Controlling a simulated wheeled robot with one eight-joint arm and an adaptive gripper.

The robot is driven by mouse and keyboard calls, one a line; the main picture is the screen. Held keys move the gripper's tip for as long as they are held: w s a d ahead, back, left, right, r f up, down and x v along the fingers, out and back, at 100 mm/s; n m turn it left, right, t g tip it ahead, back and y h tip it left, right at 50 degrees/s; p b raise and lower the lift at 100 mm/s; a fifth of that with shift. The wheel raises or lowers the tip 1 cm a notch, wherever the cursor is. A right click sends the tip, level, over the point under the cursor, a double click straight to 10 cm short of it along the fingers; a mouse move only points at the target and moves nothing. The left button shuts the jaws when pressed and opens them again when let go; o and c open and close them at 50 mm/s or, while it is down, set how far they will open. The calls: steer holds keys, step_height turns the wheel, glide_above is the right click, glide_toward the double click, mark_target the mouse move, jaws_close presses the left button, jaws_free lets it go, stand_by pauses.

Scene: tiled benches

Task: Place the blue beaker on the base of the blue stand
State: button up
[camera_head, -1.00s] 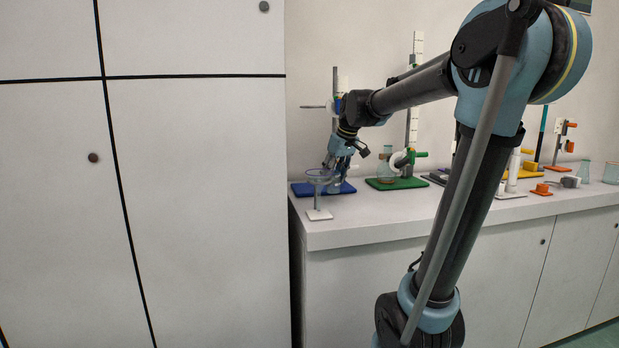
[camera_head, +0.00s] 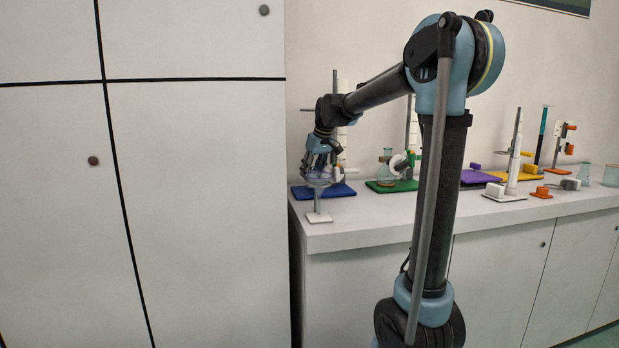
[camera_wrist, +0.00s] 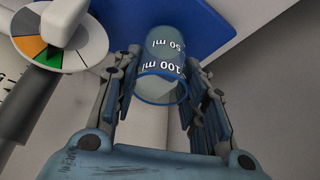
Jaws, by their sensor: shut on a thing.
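The blue beaker (camera_wrist: 163,45) is clear and blue-tinted, with a dark blue rim and 50 ml and 100 ml marks. In the wrist view it sits between the two fingers of my gripper (camera_wrist: 160,64), which is shut on it. The base of the blue stand (camera_head: 345,190) is a flat blue plate on the left bench end. In the wrist view the blue plate (camera_wrist: 205,22) lies behind the beaker. I cannot tell whether the beaker touches it. In the head view my gripper (camera_head: 320,168) is near the plate's left part, and the beaker is hard to make out.
A coloured dial (camera_wrist: 60,35) is close to my gripper. Clear bench lies ahead of the green base.

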steer(key=shift+w+a+f, duration=0.5)
steer(key=shift+w+f, duration=0.05)
steer(key=shift+w, duration=0.1)
steer(key=shift+f, duration=0.2)
steer(key=shift+f, duration=0.15)
steer(key=o, duration=1.1)
steer(key=shift+c, duration=0.2)
steer(key=v, duration=1.2)
steer(key=shift+s+d, duration=0.1)
steer(key=shift+s, duration=0.05)
